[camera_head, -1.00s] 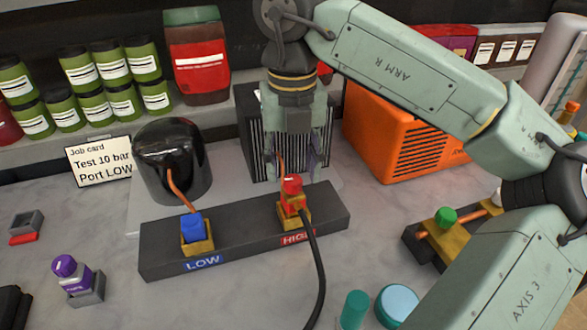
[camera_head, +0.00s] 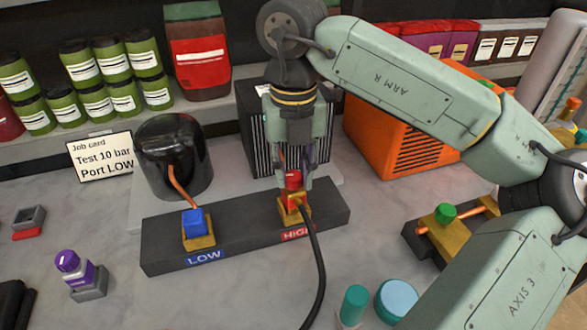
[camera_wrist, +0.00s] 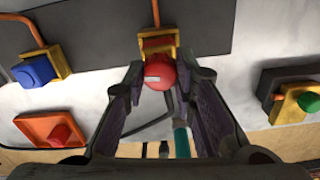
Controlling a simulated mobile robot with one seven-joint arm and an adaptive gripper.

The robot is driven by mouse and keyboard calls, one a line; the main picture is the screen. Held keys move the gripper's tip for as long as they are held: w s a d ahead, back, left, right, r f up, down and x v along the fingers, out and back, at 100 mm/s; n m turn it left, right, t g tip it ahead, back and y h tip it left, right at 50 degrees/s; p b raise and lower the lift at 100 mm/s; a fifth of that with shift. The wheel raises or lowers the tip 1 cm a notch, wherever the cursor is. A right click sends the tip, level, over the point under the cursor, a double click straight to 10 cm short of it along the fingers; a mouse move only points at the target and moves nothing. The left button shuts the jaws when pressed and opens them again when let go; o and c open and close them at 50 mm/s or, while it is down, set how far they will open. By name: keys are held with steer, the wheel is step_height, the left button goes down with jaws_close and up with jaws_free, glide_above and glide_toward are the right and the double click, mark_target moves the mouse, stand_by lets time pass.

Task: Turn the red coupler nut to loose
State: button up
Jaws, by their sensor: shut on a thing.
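The red coupler nut (camera_head: 293,179) stands upright on the brass fitting (camera_head: 293,207) of the port labelled HIGH, with a black hose running from it toward the front. My gripper (camera_head: 293,176) points down from above with its fingers on either side of the nut, shut on it. In the wrist view the round red nut (camera_wrist: 161,73) sits between the fingertips, with a white mark on its top. The fingers partly hide the nut's sides in the head view.
A blue cap (camera_head: 194,222) sits on the LOW port of the same dark block (camera_head: 160,250). A black dome (camera_head: 175,150) and orange case (camera_head: 385,135) stand behind. A green knob (camera_head: 446,213) is at right. A job card (camera_head: 100,157) reads "Test 10 bar Port LOW".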

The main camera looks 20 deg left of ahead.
jaws_close()
steer(key=shift+n+b, duration=0.4)
steer(key=shift+n, duration=0.2)
steer(key=n+b, duration=0.1)
steer(key=n, duration=0.1)
steer(key=shift+f+n+b, duration=0.1)
steer(key=shift+n+b, duration=0.3)
steer(key=n+b, duration=0.1)
steer(key=n, duration=0.4)
steer(key=shift+b, duration=0.35)
steer(key=n, duration=0.6)
steer(key=shift+b, duration=0.35)
steer(key=n, duration=0.5)
steer(key=shift+n, duration=0.3)
